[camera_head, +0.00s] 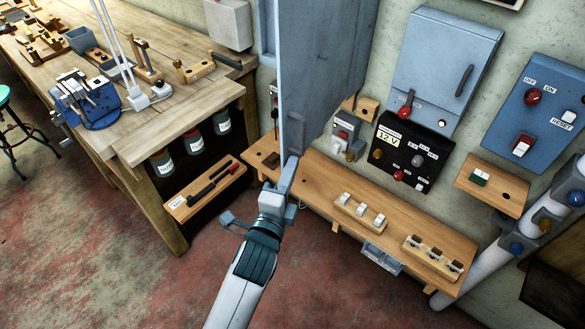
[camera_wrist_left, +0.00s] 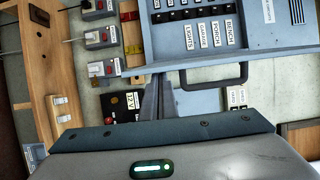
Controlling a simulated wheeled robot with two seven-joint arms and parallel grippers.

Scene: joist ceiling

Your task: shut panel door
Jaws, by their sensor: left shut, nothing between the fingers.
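The panel door (camera_head: 325,65) is a large blue-grey sheet in the upper middle of the head view. It stands open, swung out from the wall, and hides part of the wall behind it. My left gripper (camera_head: 290,170) is shut and empty, at the lower near corner of the door; whether it touches is unclear. In the left wrist view its fingers (camera_wrist_left: 157,99) point at the blue panel (camera_wrist_left: 160,52), whose rows of labelled switches are exposed. A dark handle (camera_wrist_left: 214,86) shows beside the panel edge; what it is fixed to is unclear. My right gripper is out of view.
A blue-grey box (camera_head: 440,60) with a handle and a black 12 V box (camera_head: 410,150) are on the wall. A wooden shelf (camera_head: 400,215) with switches runs below. A cluttered workbench (camera_head: 200,95) stands left. The floor in front is clear.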

